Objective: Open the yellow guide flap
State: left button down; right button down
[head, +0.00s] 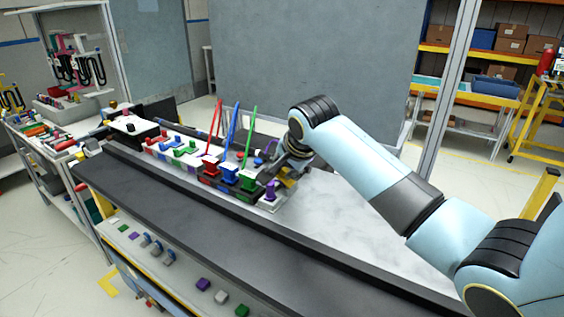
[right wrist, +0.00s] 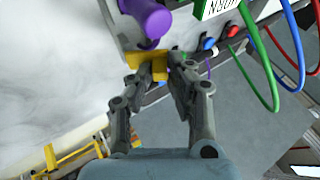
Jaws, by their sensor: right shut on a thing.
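The yellow guide flap (right wrist: 147,57) sits at the edge of the dashboard module, beside a purple knob (right wrist: 146,20), in the right wrist view. My right gripper (right wrist: 160,73) is shut on the flap, its two fingers on either side of the yellow piece. In the head view the right gripper (head: 284,172) reaches down from the right to the right end of the module, where a bit of the yellow flap (head: 289,182) shows. The fingers and arm hide much of the flap there, and its angle is hard to tell. My left gripper is not in view.
The module (head: 215,180) carries red, blue and green cables close to the gripper. Green, blue and red cables (right wrist: 262,62) also hang at the right of the wrist view. The grey bench top (head: 340,215) is clear right of the module. A grey panel (head: 310,60) stands behind.

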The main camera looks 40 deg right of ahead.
jog(key=t, duration=0.1)
jog(key=s+t, duration=0.1)
jog(key=shift+s+d+m+t+y, duration=0.15)
jog(key=shift+d+m+t+y, duration=0.15)
jog(key=shift+t+y, duration=0.1)
jog(key=t, duration=0.1)
jog(key=s+t+b, duration=0.1)
jog(key=m+t+y, duration=0.1)
jog(key=t, duration=0.1)
jog(key=shift+s+d+f, duration=0.2)
jog(key=shift+s+d, duration=0.15)
jog(key=shift+s+d+f+m+t, duration=0.1)
jog(key=shift+s+m+t, duration=0.2)
jog(key=shift+t, duration=0.5)
jog(key=shift+s+f+t, duration=0.1)
jog(key=shift+s+t, duration=0.05)
jog(key=shift+t, duration=0.15)
jog(key=shift+s+d+f+m+t+b, duration=0.15)
jog(key=shift+f+m+t+b, duration=0.1)
jog(key=shift+t+b, duration=0.25)
jog(key=shift+s+f+m+t+b, duration=0.1)
jog(key=shift+m+t+b, duration=0.15)
jog(key=shift+t+b, duration=0.25)
jog(key=shift+s+t+b, duration=0.15)
jog(key=shift+t+b, duration=0.25)
jog(key=shift+b, duration=0.65)
